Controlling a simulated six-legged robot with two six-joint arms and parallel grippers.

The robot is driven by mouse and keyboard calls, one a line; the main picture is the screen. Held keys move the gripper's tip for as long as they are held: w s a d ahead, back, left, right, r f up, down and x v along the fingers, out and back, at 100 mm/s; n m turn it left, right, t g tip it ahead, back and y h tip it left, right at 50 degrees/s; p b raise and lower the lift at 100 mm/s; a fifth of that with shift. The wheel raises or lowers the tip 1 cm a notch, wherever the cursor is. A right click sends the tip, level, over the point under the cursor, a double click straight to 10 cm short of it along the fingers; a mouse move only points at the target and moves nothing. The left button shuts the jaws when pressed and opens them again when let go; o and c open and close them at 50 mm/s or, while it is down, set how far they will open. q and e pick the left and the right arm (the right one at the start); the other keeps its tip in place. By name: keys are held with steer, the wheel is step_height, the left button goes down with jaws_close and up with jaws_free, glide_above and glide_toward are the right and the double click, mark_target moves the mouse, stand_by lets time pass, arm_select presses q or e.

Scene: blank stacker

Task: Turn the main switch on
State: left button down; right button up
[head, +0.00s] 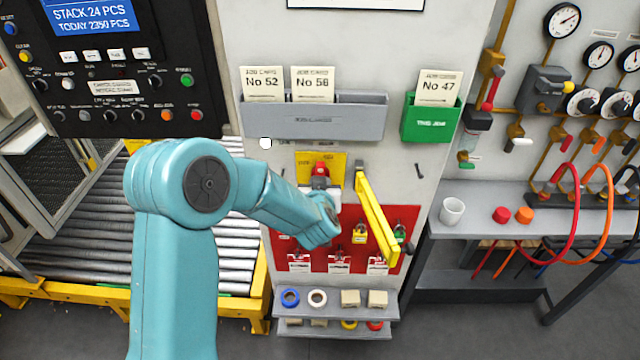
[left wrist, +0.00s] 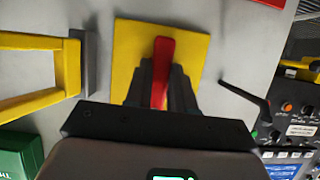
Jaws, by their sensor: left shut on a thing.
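The main switch has a red handle (head: 320,168) on a yellow plate (head: 339,159), on the pale wall panel below the grey card rack. In the left wrist view the red handle (left wrist: 160,72) stands between my two dark fingers, in front of the yellow plate (left wrist: 128,45). There it runs roughly up and down the picture. My left gripper (left wrist: 160,88) is shut on the handle. In the head view my left gripper (head: 321,182) is partly hidden by its wrist, as is the lower part of the switch. My right gripper is not in view.
A yellow bar (head: 376,215) juts out close right of the switch. A red board (head: 291,228) with padlocks and tags hangs below it. A shelf (head: 335,302) with small items is lower. The control panel (head: 110,70) is upper left; a green card box (head: 430,118) is upper right.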

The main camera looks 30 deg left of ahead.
arm_select(q)
steer(key=c, duration=1)
jaws_free()
steer(key=shift+o, duration=0.2)
steer(key=b+v, duration=0.1)
steer(key=v, duration=1.5)
steer(key=shift+s, duration=0.15)
steer(key=shift+r, duration=0.1)
